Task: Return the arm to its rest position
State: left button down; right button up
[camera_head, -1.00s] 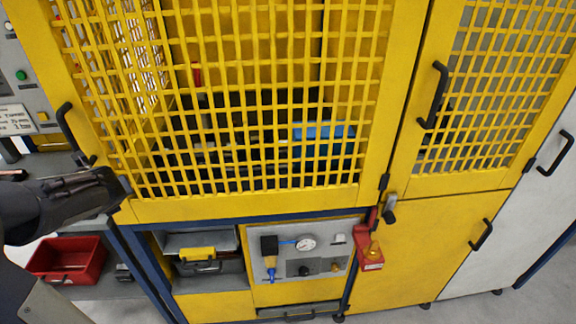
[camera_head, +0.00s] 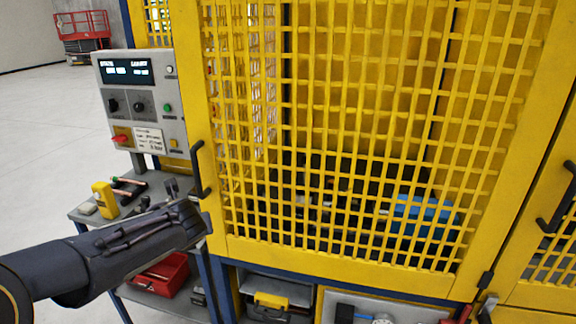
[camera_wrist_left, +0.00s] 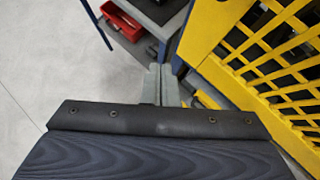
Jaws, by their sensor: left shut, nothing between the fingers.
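My left arm comes in from the left in the head view. Its gripper (camera_head: 207,222) is just in front of the lower left corner of the yellow mesh door (camera_head: 222,240). I cannot tell from the head view whether it touches the door. In the left wrist view the two grey fingers of the left gripper (camera_wrist_left: 160,84) lie side by side, shut and empty. The yellow mesh door also shows at the right of that view (camera_wrist_left: 212,62). My right gripper is not in either view.
A control panel (camera_head: 140,100) stands left of the cage above a grey side table (camera_head: 85,212) with tools and a yellow device (camera_head: 105,200). A red bin (camera_head: 160,275) sits on the shelf below. A black door handle (camera_head: 198,170) juts out. Open floor (camera_head: 35,150) lies at left.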

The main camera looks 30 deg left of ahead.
pick_arm(q)
jog(key=s+d+f+n+h, duration=0.1)
jog(key=s+d+n+h, duration=0.2)
jog(key=d+n, duration=0.5)
jog(key=s+d+f+n+h, duration=0.2)
jog(key=d+n+h, duration=0.3)
jog(key=d+n, duration=0.4)
jog(key=s+d+f+n+h+b, duration=0.1)
jog(key=s+d+n+h, duration=0.3)
jog(key=d+n, duration=0.5)
jog(key=d, duration=0.6)
jog(key=shift+s+f+t, duration=0.15)
jog(key=shift+f+t, duration=0.15)
